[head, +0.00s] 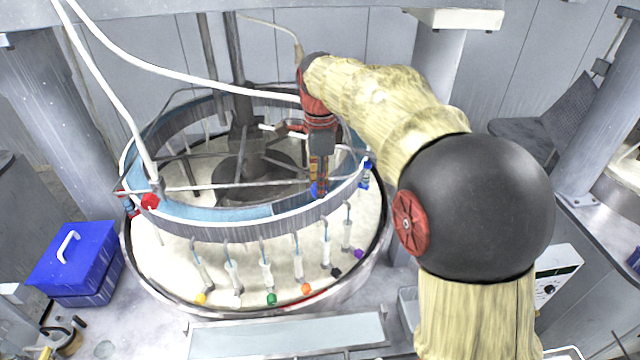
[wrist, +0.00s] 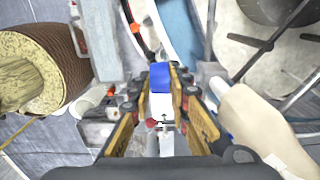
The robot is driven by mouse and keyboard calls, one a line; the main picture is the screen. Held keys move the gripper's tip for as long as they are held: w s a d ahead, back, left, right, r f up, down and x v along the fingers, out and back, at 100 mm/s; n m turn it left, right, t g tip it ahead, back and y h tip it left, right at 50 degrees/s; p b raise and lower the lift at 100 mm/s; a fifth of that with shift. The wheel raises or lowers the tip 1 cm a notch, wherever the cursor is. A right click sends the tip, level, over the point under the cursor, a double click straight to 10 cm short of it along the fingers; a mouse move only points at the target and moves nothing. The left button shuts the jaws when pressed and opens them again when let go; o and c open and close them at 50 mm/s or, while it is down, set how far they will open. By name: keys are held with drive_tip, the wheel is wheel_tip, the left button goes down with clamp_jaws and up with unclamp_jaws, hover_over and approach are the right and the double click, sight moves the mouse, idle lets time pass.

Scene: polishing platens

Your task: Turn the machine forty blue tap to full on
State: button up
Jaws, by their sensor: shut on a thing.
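My gripper (head: 319,186) is at the near right part of the ring over the round polishing platen. In the wrist view, the two fingers of my gripper (wrist: 160,88) are shut on the blue tap (wrist: 159,75), whose blue handle sits between the tips. In the head view, a bit of the blue tap (head: 316,189) shows at the fingertips, and the fingers hide most of it. I cannot read a machine number or tell how far the tap is turned.
Several taps with coloured ends hang along the ring front, among them a green tap (head: 271,298) and an orange tap (head: 306,288). A red knob (head: 150,201) is at the left. Another blue fitting (head: 366,168) is close right of my gripper. A blue box (head: 75,262) stands left.

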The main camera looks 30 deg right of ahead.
sight(327, 191)
drive_tip(key=shift+d+y, duration=0.1)
drive_tip(key=shift+y, duration=0.2)
clamp_jaws()
drive_tip(key=y, duration=0.1)
drive_tip(key=t+y, duration=0.1)
drive_tip(key=y, duration=0.1)
drive_tip(key=shift+s+d+f+t, duration=0.1)
drive_tip(key=shift+s+d+t, duration=0.05)
drive_tip(key=shift+d+t, duration=0.2)
drive_tip(key=y, duration=0.2)
drive_tip(key=t+y+p, duration=0.1)
drive_tip(key=y, duration=0.1)
drive_tip(key=t+y, duration=0.1)
drive_tip(key=y, duration=0.1)
drive_tip(key=shift+s+d+f, duration=0.15)
drive_tip(key=shift+d+f, duration=0.15)
drive_tip(key=shift+f, duration=0.05)
drive_tip(key=t+y, duration=0.1)
drive_tip(key=y, duration=0.1)
drive_tip(key=t+y+p, duration=0.1)
drive_tip(key=y, duration=0.1)
drive_tip(key=shift+d+f, duration=0.1)
drive_tip(key=shift+f, duration=0.25)
drive_tip(key=shift+f+t+y+p, duration=0.25)
drive_tip(key=shift+t+y, duration=0.3)
drive_tip(key=shift+y, duration=0.65)
drive_tip(key=shift+f+t+y+p, duration=0.2)
drive_tip(key=shift+t+y, duration=0.3)
drive_tip(key=shift+y, duration=0.7)
